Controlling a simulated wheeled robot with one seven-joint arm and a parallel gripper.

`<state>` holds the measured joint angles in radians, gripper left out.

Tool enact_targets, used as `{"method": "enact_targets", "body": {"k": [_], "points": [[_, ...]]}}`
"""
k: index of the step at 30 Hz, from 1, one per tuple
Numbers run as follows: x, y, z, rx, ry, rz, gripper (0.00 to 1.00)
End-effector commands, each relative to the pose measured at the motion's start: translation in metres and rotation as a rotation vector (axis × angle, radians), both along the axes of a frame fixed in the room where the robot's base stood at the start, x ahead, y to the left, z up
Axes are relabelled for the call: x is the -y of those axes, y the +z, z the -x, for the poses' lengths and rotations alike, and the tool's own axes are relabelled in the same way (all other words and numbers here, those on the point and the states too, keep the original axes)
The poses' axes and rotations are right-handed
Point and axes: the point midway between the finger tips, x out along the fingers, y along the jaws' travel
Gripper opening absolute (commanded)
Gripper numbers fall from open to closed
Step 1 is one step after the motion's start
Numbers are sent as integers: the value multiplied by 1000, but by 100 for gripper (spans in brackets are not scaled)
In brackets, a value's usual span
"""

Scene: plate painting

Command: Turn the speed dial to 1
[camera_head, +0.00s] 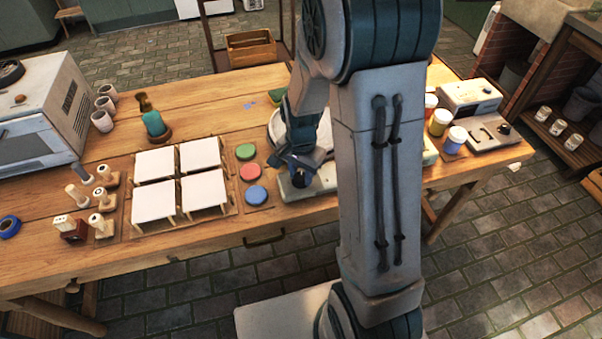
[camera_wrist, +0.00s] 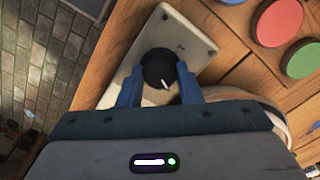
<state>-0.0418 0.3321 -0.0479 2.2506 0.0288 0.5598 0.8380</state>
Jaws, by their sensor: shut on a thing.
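The speed dial (camera_wrist: 159,66) is a round black knob with a white pointer line, on a pale control box (camera_wrist: 178,31). In the wrist view the pointer slants toward the lower right of the picture; I cannot read any number by it. My gripper (camera_wrist: 160,84) has its two blue fingers on either side of the knob and is shut on it. In the head view my gripper (camera_head: 299,176) is low over the pale box (camera_head: 293,191) at the table's front edge. My arm hides much of the box and the round wheel behind it.
Green, red and blue round lids (camera_head: 256,195) lie just left of the box. White tiles on small stands (camera_head: 153,199) are further left. Paint jars (camera_head: 455,140) and another device (camera_head: 470,97) stand on the right.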

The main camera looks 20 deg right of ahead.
Motion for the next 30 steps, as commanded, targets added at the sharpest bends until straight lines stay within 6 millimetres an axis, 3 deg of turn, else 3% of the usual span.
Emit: {"method": "enact_targets", "body": {"k": [30], "points": [[0,1,-1,3,964,0,9]]}}
